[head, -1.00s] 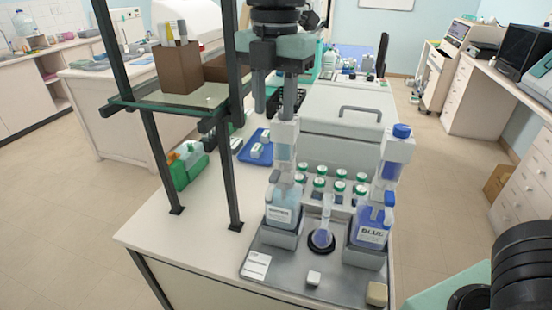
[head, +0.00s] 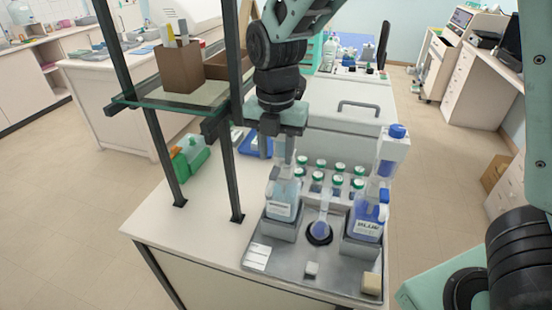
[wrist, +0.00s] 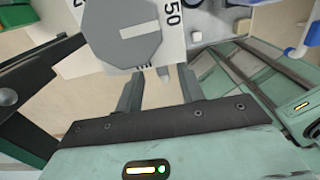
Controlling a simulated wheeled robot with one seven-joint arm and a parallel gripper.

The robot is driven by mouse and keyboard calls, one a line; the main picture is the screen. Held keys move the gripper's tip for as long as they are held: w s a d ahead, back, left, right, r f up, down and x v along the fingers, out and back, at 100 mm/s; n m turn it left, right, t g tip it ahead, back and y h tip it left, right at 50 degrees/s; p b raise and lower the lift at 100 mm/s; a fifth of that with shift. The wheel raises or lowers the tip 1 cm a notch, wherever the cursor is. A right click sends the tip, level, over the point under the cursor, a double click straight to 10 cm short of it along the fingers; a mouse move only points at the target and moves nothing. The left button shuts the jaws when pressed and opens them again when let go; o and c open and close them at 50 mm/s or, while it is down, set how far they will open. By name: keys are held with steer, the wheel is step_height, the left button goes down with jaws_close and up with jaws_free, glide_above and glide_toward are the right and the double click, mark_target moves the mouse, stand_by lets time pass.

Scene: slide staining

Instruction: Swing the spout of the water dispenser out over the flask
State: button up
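The water dispenser is the pale-blue bottle (head: 283,207) on the left of the grey tray; its upper part is mostly hidden behind my gripper (head: 289,150). The flask (head: 321,230), with bluish contents, stands upright in a dark ring right of that bottle. In the wrist view my gripper (wrist: 159,90) has its two fingers apart. A white dispenser head (wrist: 130,35) with a grey dial and the number 50 lies just beyond the fingertips. A small grey tip (wrist: 163,74) shows between them. I cannot tell whether it is the spout, or whether the fingers touch anything.
The blue-stain dispenser (head: 368,228) stands right of the flask. Several green-capped jars (head: 339,168) stand behind. A dark-posted shelf (head: 180,97) rises at the left, close to my arm. A small white block (head: 311,268) and a beige block (head: 371,284) lie at the tray's front.

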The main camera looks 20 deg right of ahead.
mark_target(276, 169)
steer(key=shift+f+p, duration=0.3)
steer(key=shift+f, duration=1.7)
jaws_close()
